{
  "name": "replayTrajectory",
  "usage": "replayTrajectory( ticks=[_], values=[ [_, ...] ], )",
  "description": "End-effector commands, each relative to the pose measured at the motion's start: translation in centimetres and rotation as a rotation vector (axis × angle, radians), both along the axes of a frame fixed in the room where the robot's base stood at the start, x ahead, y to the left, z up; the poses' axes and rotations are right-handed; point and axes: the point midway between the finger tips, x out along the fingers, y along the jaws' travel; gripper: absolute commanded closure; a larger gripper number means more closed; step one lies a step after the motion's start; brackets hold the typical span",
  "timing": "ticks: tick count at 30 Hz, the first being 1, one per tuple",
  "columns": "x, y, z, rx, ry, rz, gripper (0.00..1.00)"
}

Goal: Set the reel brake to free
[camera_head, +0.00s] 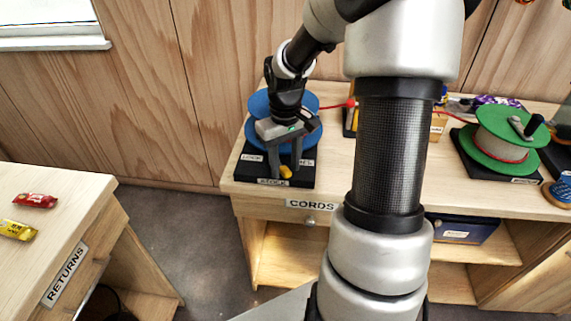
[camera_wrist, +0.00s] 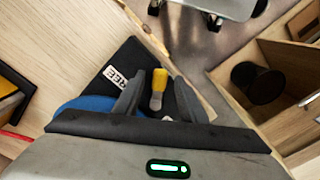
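The reel with blue discs (camera_head: 258,104) stands on a black base (camera_head: 247,176) at the left end of the shelf top. Its brake lever has a yellow tip (camera_head: 285,171), which sticks out at the front of the base; it also shows in the wrist view (camera_wrist: 160,78). A LOCK label (camera_head: 251,158) is on the base's left. A FREE label (camera_wrist: 116,76) shows in the wrist view, left of the lever; in the head view my gripper partly hides it. My gripper (camera_head: 284,172) is open, pointing down, with one finger on each side of the lever and gaps between.
A green reel with a crank (camera_head: 497,146) stands farther right on the cords shelf (camera_head: 240,190). A red cord (camera_head: 335,105) runs from the blue reel to a yellow and black box. A returns table (camera_head: 70,215) with two wrapped bars is at left.

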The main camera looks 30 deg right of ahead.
Motion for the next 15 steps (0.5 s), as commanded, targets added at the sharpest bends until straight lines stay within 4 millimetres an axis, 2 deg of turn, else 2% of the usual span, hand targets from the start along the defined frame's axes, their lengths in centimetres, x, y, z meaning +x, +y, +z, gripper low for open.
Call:
replayTrajectory(
  ticks=[1,7,15],
  values=[
    [0.00,0.00,0.01,0.000,0.000,0.000,0.66],
    [0.01,0.00,0.03,0.000,0.000,0.000,1.00],
    [0.10,-0.53,0.31,0.000,0.001,0.105,1.00]
  ],
)
